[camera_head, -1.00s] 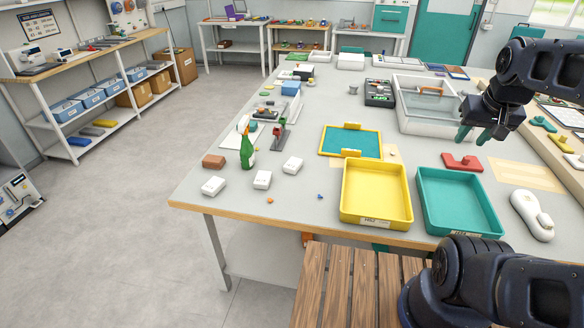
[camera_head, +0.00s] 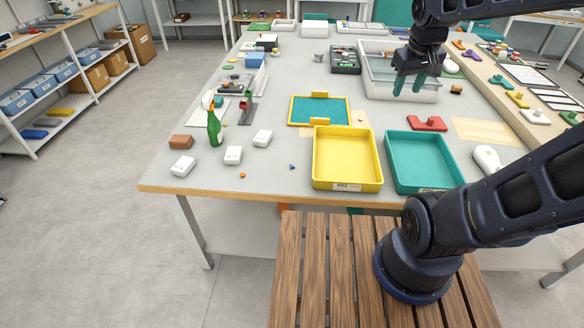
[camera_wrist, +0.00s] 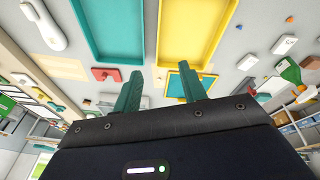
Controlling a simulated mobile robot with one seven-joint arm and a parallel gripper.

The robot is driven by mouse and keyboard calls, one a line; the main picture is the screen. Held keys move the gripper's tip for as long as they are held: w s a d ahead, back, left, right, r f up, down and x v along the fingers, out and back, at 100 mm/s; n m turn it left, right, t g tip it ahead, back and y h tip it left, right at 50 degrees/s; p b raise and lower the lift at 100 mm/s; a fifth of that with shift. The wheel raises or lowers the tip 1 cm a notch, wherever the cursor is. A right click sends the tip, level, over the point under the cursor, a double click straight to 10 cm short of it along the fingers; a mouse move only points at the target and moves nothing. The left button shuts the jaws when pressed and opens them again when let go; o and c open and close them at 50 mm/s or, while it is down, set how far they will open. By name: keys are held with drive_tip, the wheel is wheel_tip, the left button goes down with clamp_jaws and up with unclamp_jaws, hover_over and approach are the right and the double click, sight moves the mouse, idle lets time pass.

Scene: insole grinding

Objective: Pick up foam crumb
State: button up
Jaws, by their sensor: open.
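Two small bits lie on the grey table near its front edge: an orange one (camera_head: 242,175) and a blue one (camera_head: 292,167). They are too small to tell which is the foam crumb. Both also show in the wrist view, the orange one (camera_wrist: 290,19) at the upper right and the blue one (camera_wrist: 239,27) to its left. My gripper (camera_head: 409,87) is open and empty, with its green fingers pointing down in front of the grey bin at the back right. It is well above and far to the right of both bits. Its fingers also show in the wrist view (camera_wrist: 160,82).
A yellow tray (camera_head: 347,186) and a teal tray (camera_head: 424,186) stand at the front of the table. A red block (camera_head: 428,123) lies behind the teal tray.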

drive_tip(key=w+a+f+n+g, duration=0.1)
drive_tip(key=w+a+f+n, duration=0.3)
drive_tip(key=w+a, duration=0.35)
drive_tip(key=n+g+h, duration=0.2)
drive_tip(key=n+h, duration=0.2)
drive_tip(key=n, duration=0.8)
hover_over(292, 166)
drive_tip(key=a, duration=0.4)
drive_tip(key=f, duration=2.8)
drive_tip(key=shift+s+d, duration=0.25)
drive_tip(key=shift+s, duration=0.15)
drive_tip(key=shift+t, duration=0.3)
drive_tip(key=shift+w+x, duration=0.1)
drive_tip(key=shift+x, duration=1.5)
drive_tip(key=shift+w+x, duration=0.15)
drive_tip(key=shift+x, duration=1.45)
drive_tip(key=shift+d, duration=0.1)
clamp_jaws()
